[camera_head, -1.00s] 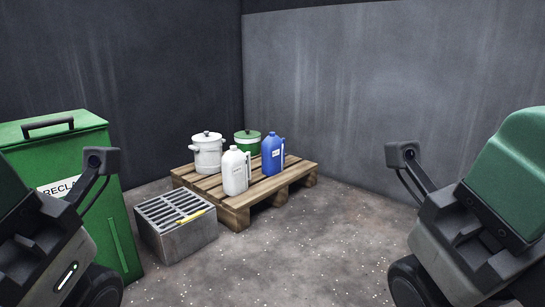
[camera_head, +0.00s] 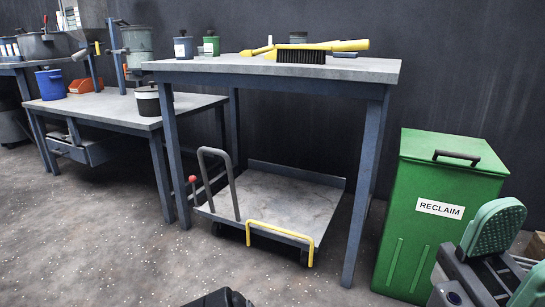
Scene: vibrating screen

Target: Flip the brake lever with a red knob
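A low platform cart (camera_head: 290,200) stands under the tall workbench, with a grey hoop handle at its left end and a yellow bar along its front edge. A thin lever with a red knob (camera_head: 193,179) rises beside the handle at the cart's left end. It stands nearly upright, apart from any part of me. A dark part (camera_head: 222,298), probably mine, shows at the bottom edge.
The tall workbench (camera_head: 210,66) carries a brush (camera_head: 300,56), yellow tools and small cans. Its legs frame the cart. A lower bench (camera_head: 95,103) stands left with a blue bucket (camera_head: 50,84). A green reclaim bin (camera_head: 405,225) stands right. Floor in front is clear.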

